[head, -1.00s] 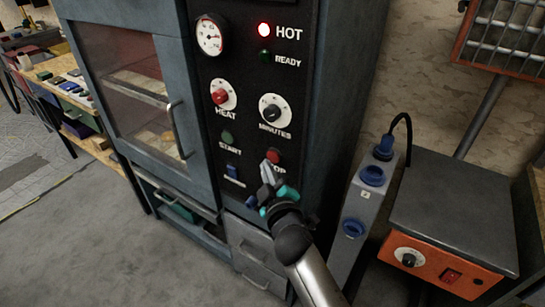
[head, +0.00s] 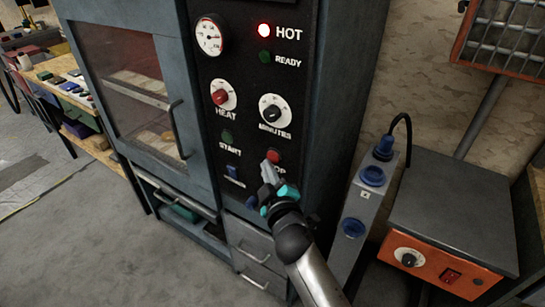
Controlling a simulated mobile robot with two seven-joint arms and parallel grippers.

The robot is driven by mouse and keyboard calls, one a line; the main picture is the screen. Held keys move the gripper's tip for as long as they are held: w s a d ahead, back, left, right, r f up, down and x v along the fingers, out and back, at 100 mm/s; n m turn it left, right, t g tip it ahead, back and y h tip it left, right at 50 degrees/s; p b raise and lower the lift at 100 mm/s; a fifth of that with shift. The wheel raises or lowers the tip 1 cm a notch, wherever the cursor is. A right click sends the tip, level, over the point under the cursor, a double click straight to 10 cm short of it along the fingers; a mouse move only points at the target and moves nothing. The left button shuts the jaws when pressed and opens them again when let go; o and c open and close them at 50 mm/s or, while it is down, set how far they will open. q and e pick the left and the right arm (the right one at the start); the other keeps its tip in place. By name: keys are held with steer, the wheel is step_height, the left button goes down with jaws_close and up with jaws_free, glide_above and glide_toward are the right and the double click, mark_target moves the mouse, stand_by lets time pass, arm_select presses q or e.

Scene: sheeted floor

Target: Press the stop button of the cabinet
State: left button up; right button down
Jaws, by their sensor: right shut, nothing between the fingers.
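The cabinet (head: 217,178) stands upright in the middle of the head view, with a dark control panel on its right part. The red stop button (head: 273,156) is on that panel, right of the green start button (head: 227,137). Its label is partly hidden by my gripper. My right gripper (head: 266,166) is shut and empty, its fingertips just below the red button in the picture. I cannot tell whether they touch it. My left gripper is not in view.
The panel also holds a red heat knob (head: 220,97), a minutes knob (head: 272,112), a lit red HOT lamp (head: 264,30) and a blue switch (head: 232,171). A grey socket post (head: 352,226) and an orange-fronted unit (head: 440,262) stand at right.

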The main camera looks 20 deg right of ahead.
steer(key=shift+w+d, duration=0.2)
steer(key=shift+d, duration=0.05)
steer(key=shift+w+d, duration=0.2)
steer(key=shift+d, duration=0.15)
stand_by(0.7)
steer(key=shift+a, duration=0.1)
steer(key=shift+s+a, duration=0.5)
steer(key=shift+a, duration=0.05)
steer(key=shift+s+a+b, duration=0.15)
steer(key=shift+s+a, duration=0.65)
steer(key=shift+a, duration=0.3)
steer(key=shift+s+a+b, duration=0.15)
steer(key=shift+s+a, duration=0.65)
steer(key=shift+a, duration=0.25)
